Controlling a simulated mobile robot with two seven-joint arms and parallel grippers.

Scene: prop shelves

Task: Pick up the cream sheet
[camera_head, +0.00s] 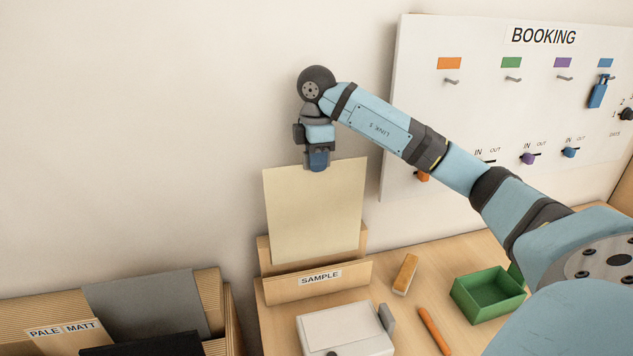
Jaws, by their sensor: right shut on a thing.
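The cream sheet (314,212) stands nearly upright, its lower edge at the wooden holder labelled SAMPLE (330,288). My left gripper is not in view.
A white box (345,332), a tan block (405,274), an orange stick (434,330) and a green tray (488,294) are on the table. A bin labelled PALE MATT (65,332) holds grey and black sheets at left. The BOOKING board (420,100) stands behind my right arm.

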